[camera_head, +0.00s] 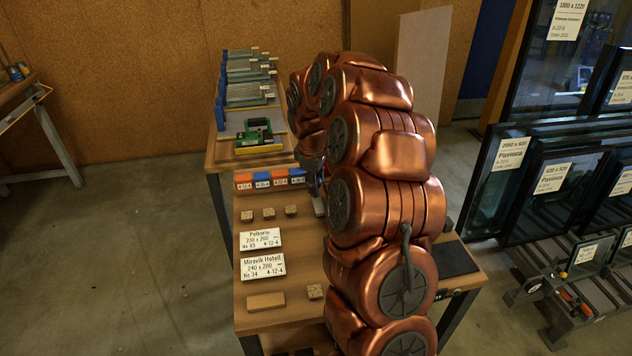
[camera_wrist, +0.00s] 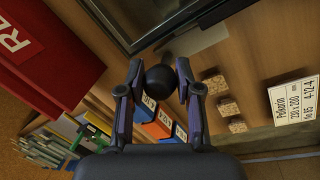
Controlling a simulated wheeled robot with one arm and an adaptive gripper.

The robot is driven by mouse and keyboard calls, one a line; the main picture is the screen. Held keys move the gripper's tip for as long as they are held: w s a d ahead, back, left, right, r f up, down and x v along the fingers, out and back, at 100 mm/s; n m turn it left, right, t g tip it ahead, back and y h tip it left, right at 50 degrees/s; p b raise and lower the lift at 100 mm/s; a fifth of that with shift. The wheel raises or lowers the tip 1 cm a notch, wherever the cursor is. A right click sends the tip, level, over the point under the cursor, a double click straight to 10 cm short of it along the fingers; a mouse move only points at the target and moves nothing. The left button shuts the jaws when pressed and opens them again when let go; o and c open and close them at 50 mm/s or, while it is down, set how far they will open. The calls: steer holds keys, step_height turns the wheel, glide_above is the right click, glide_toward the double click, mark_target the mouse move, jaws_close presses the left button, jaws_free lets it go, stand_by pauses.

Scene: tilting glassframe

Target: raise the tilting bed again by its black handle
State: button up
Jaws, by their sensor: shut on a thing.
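The black handle shows in the wrist view as a round dark knob (camera_wrist: 161,80) on a short stem. My gripper (camera_wrist: 160,72) has one finger on each side of this knob and is shut on it. In the head view only a small part of my gripper (camera_head: 315,180) shows, left of my copper arm and over the workbench. A dark-edged panel (camera_wrist: 128,18) at the top of the wrist view lies beyond the knob. I cannot tell for sure whether it is the tilting bed. My arm hides most of that area in the head view, so the bed's tilt is unclear.
The wooden workbench (camera_head: 245,325) carries coloured blocks (camera_head: 270,179), small cork blocks (camera_head: 268,214) and white labels (camera_head: 263,265). A rack of panes (camera_head: 248,75) stands behind. Framed glass units (camera_head: 505,170) stand at right. Floor at left is clear.

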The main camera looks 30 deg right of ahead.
jaws_close()
